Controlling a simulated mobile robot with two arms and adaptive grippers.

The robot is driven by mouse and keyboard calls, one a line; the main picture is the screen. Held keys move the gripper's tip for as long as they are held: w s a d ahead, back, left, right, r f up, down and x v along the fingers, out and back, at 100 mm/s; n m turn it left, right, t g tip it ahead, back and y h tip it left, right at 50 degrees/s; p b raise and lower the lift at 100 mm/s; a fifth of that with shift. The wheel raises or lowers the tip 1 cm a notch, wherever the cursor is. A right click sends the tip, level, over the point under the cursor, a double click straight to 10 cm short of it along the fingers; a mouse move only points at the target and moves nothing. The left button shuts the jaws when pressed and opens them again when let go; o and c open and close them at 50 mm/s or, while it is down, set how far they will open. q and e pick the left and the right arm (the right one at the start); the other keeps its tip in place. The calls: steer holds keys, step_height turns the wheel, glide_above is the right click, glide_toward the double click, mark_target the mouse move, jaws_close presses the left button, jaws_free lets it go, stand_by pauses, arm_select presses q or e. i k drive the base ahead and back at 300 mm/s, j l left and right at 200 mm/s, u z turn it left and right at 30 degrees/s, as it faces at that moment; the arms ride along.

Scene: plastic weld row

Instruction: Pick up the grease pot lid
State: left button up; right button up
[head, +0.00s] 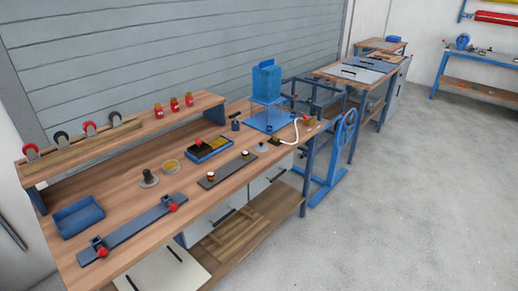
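A small round pot (171,168) with a yellowish top stands on the long wooden workbench (130,205); it looks like an open grease pot. Just left of it is a round grey piece with a dark knob (149,179), which may be the grease pot lid; it is too small to be sure. The two sit close together but apart. Neither of my grippers is in view.
A blue tray (77,217) and a long dark rail with red knobs (133,229) lie on the left part of the bench. A raised shelf (135,133) runs behind. Open floor (400,200) lies at right.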

mark_target(261, 147)
steer(key=i+l+u, duration=0.1)
steer(key=u, duration=0.25)
steer(key=i+l+u, duration=0.15)
steer(key=u, duration=0.2)
steer(key=i+l+u, duration=0.15)
steer(key=u, duration=0.25)
